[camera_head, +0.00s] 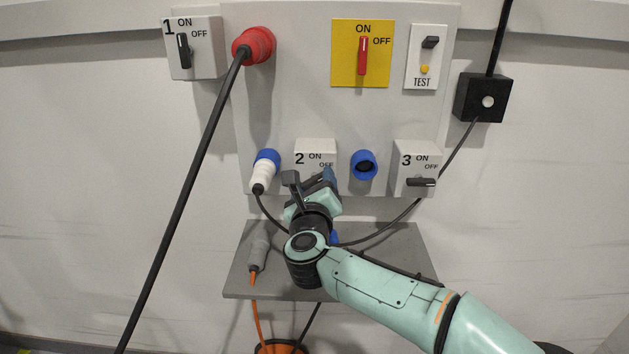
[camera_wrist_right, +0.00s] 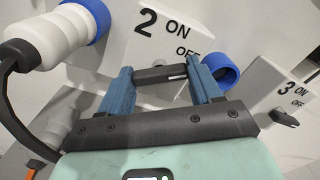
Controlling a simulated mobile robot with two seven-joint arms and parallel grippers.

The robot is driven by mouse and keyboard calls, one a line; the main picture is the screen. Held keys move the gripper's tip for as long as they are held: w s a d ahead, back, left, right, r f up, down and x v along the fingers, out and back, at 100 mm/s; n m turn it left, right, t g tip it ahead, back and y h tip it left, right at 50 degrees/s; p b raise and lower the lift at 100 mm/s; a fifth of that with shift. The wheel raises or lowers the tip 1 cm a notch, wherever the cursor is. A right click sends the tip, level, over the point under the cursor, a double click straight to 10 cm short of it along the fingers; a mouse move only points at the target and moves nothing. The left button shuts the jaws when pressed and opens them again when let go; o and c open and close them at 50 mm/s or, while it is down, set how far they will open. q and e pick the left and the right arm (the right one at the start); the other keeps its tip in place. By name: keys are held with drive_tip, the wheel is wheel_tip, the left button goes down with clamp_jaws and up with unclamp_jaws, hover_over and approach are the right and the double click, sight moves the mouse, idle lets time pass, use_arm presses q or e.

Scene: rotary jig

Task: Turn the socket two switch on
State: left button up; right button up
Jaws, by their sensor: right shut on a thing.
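The socket two switch box (camera_head: 316,150) is the white box marked 2 in the lower middle of the panel; it also shows in the right wrist view (camera_wrist_right: 165,38). Its black handle (camera_wrist_right: 160,74) lies roughly crosswise under the ON and OFF marks, with a white mark at its right end. My right gripper (camera_wrist_right: 161,82) is shut on this handle, one blue finger at each end of it. In the head view my right gripper (camera_head: 311,183) covers the handle. My left gripper is not in view.
A white and blue plug (camera_head: 264,170) with a cable sits left of box 2. A blue socket (camera_head: 364,165) and the switch 3 box (camera_head: 416,167) are to the right. A grey shelf (camera_head: 390,265) is below, with a grey connector (camera_head: 258,248). A red plug (camera_head: 255,46) is above.

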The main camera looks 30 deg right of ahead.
drive_tip(key=n+p, duration=0.2)
drive_tip(key=n, duration=0.2)
drive_tip(key=shift+n, duration=0.3)
drive_tip(key=n+p, duration=0.1)
drive_tip(key=n, duration=0.2)
drive_tip(key=shift+n+p, duration=0.3)
drive_tip(key=shift+p, duration=0.05)
drive_tip(key=shift+n+p, duration=0.75)
drive_tip(key=shift+n, duration=0.75)
drive_tip(key=o, duration=1.1)
drive_tip(key=shift+c, duration=0.2)
drive_tip(key=shift+s, duration=0.1)
drive_tip(key=b+v, duration=0.1)
drive_tip(key=v, duration=1.2)
drive_tip(key=shift+a+b, duration=0.15)
drive_tip(key=shift+b, duration=0.2)
drive_tip(key=shift+f, duration=0.1)
